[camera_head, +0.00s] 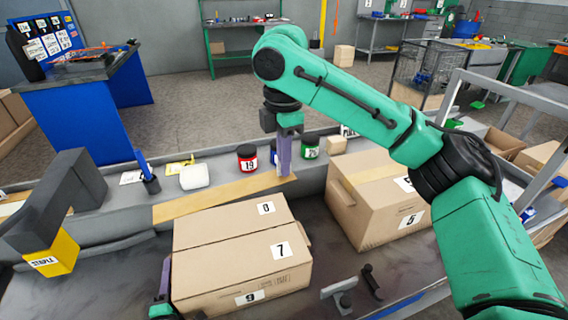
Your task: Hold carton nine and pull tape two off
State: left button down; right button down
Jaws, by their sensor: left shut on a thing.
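Carton nine (218,269) is a closed brown box at front centre, with labels 0 and 7 on top and 9 on its front. My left gripper (164,278) is at its left side, partly out of view at the bottom edge, shut on that side. A tan strip (205,199) lies slantwise just behind the carton; it may be tape two, but no number shows on it. My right gripper (282,170) points down with its purple fingers at the strip's right end. I cannot tell whether its fingers grip the strip.
Another carton (385,201) labelled 5 stands to the right, with a tape band on top. A red-labelled jar (247,158), a green-labelled jar (311,147) and a white item (194,177) stand along the back. A yellow stapler (54,254) is at left. Black brackets (371,283) are at front right.

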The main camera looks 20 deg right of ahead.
pick_arm(q)
jog(key=c, duration=0.8)
grip_release()
jog(key=shift+s, duration=0.1)
jog(key=s, duration=1.1)
jog(key=shift+s+a, duration=0.35)
jog(key=shift+s, duration=0.05)
